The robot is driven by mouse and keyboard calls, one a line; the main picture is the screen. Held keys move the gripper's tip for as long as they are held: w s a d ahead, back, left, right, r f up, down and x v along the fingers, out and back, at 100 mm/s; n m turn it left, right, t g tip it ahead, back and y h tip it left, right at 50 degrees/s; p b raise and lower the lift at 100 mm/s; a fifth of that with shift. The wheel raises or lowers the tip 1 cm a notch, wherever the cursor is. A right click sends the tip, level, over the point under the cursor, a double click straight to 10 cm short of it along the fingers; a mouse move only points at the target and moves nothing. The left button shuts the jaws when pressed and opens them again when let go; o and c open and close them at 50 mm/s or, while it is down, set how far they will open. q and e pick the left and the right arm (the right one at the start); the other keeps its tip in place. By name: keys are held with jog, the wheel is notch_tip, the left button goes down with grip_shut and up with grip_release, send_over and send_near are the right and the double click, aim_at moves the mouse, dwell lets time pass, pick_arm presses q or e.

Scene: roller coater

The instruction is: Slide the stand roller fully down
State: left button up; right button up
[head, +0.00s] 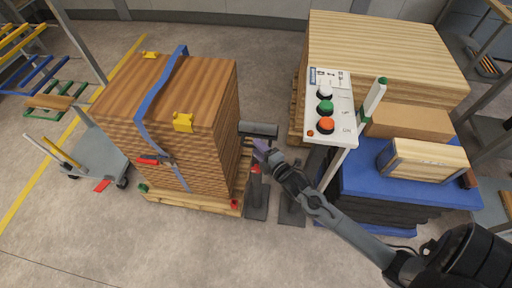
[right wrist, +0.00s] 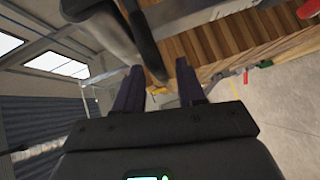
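The stand roller (head: 259,130) is a dark grey horizontal cylinder. It is at about the middle of the head view, just right of the strapped stack of boards. Dark grey stand parts (head: 257,200) show on the floor below it. My right gripper (head: 262,149) is close below the roller, and its purple fingers partly hide what is behind. In the right wrist view my right gripper (right wrist: 160,70) has its two fingers apart. A dark grey part (right wrist: 150,45) reaches toward the gap between them; whether it touches them I cannot tell. My left gripper is not in view.
The strapped wood stack (head: 210,90) on a pallet stands close left of the gripper. A control box (head: 340,110) with white, green and orange buttons stands to the right, near my right arm. The front floor is clear.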

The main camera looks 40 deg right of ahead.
jog(key=shift+w+d+f, duration=0.1)
jog(key=shift+w+f, duration=0.05)
jog(key=shift+w, duration=0.85)
jog(key=shift+c, duration=0.3)
grip_shut()
